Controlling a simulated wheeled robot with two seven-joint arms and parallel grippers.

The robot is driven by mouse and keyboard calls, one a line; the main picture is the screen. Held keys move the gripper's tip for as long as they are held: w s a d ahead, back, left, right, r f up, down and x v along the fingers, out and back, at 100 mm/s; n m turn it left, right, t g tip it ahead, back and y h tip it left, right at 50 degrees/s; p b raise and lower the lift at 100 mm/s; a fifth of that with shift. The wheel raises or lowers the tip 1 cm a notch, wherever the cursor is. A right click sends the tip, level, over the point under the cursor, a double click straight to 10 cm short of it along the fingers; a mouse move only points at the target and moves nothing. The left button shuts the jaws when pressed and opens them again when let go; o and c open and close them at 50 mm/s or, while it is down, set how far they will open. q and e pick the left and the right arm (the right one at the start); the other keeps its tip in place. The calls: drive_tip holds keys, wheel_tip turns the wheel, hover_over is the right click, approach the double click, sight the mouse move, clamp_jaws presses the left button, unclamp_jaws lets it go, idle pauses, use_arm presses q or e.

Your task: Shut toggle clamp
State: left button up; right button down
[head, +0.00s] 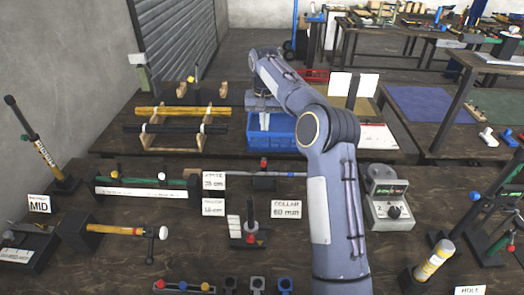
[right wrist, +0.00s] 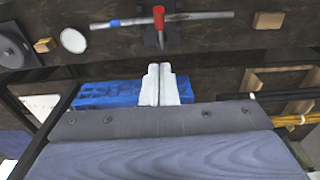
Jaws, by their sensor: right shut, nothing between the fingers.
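My right gripper (head: 264,121) is shut and empty. Its pale fingers hang in front of the blue crate in the head view. In the right wrist view the fingers (right wrist: 160,86) are pressed together with nothing between them. A rod fixture with a red-topped upright (head: 263,163) stands on the near bench, nearer than the gripper and apart from it. The red-topped part also shows at the top of the right wrist view (right wrist: 158,18). A dark stand with a red knob (head: 252,239) stands nearer still. I cannot tell which fixture is the toggle clamp. My left gripper is not in view.
A blue crate (head: 258,135) and wooden racks with rods (head: 180,111) stand on the bench behind. A grey box with a dial (head: 391,205) is at the right. Label cards (head: 287,210) stand among the fixtures. My right arm hides part of the bench.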

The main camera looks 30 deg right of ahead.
hover_over(264, 161)
drive_tip(key=w+d, duration=0.1)
drive_tip(key=w, duration=0.1)
drive_tip(key=f, duration=0.7)
drive_tip(key=shift+w+d+f+p, duration=0.2)
drive_tip(key=shift+f+p, duration=0.1)
drive_tip(key=shift+p, duration=0.05)
drive_tip(key=f, duration=0.1)
drive_tip(key=s+f, duration=0.1)
drive_tip(key=f, duration=0.1)
drive_tip(key=shift+s+a, duration=0.15)
drive_tip(key=shift+a, duration=0.2)
drive_tip(key=shift+s+a+f+p, duration=0.2)
drive_tip(key=shift+f+p, duration=0.1)
drive_tip(key=shift+f, duration=0.1)
drive_tip(key=shift+f, duration=0.1)
